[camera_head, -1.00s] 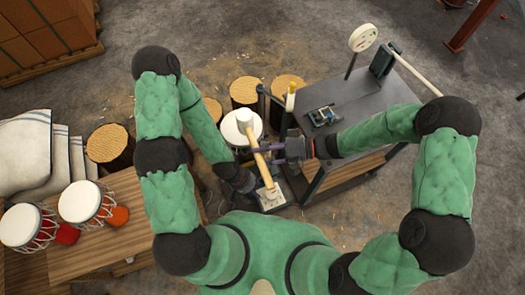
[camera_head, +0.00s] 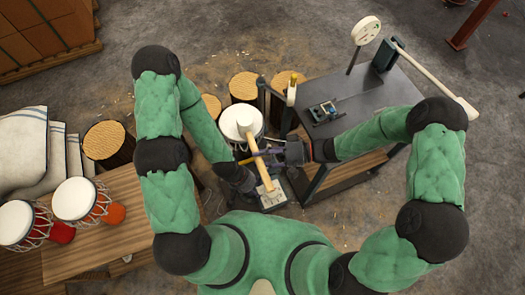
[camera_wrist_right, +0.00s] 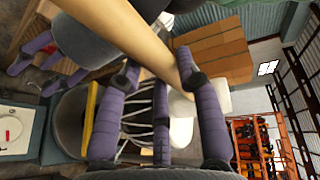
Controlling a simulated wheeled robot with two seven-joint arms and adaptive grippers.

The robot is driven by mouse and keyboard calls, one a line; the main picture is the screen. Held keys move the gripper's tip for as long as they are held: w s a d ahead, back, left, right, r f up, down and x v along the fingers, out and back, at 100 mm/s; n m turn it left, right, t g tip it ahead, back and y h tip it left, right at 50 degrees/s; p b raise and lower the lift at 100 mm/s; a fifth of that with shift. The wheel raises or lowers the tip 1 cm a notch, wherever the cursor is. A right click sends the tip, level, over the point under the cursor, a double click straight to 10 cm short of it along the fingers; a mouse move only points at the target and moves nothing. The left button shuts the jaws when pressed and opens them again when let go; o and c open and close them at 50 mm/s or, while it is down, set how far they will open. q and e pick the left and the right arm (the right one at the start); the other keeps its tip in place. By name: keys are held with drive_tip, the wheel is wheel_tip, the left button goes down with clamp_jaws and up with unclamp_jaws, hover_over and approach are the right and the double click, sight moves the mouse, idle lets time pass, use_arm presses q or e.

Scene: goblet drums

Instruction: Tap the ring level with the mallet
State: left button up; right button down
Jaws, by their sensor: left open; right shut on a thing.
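My right gripper (camera_head: 270,152) is shut on the pale wooden handle (camera_head: 260,163) of the mallet. The mallet's white head (camera_head: 244,117) is over the white-topped goblet drum (camera_head: 230,127), partly hiding it; I cannot tell whether they touch. In the right wrist view the handle (camera_wrist_right: 130,35) runs diagonally past the purple fingers (camera_wrist_right: 160,90). A yellow strip (camera_wrist_right: 93,110), possibly part of the ring, shows beside the drum's white cords (camera_wrist_right: 140,115). Whether the ring is level cannot be told. My left gripper (camera_head: 252,180) is open beside the drum, low near the handle; its purple fingers (camera_wrist_right: 35,55) show at left.
A dark workbench (camera_head: 345,95) stands right of the drum, with a small blue device (camera_head: 322,112) on it. Log stumps (camera_head: 243,87) stand behind. A wooden table (camera_head: 100,235) with two drums (camera_head: 75,200) is at left. A pale boxy unit (camera_head: 270,197) sits below the drum.

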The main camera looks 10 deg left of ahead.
use_arm(q)
wheel_tip(320, 180, up, 7)
drive_tip(key=p, duration=0.8)
use_arm(e)
wheel_tip(320, 180, up, 7)
drive_tip(key=shift+f, duration=0.15)
use_arm(q)
wheel_tip(320, 180, down, 5)
drive_tip(key=b, duration=0.5)
use_arm(e)
wheel_tip(320, 180, down, 8)
use_arm(q)
wheel_tip(320, 180, up, 8)
drive_tip(key=p, duration=0.7)
drive_tip(key=shift+f, duration=0.25)
use_arm(e)
wheel_tip(320, 180, up, 8)
use_arm(q)
drive_tip(key=shift+r+p, duration=0.15)
drive_tip(key=shift+p, duration=0.15)
use_arm(e)
drive_tip(key=shift+r, duration=0.25)
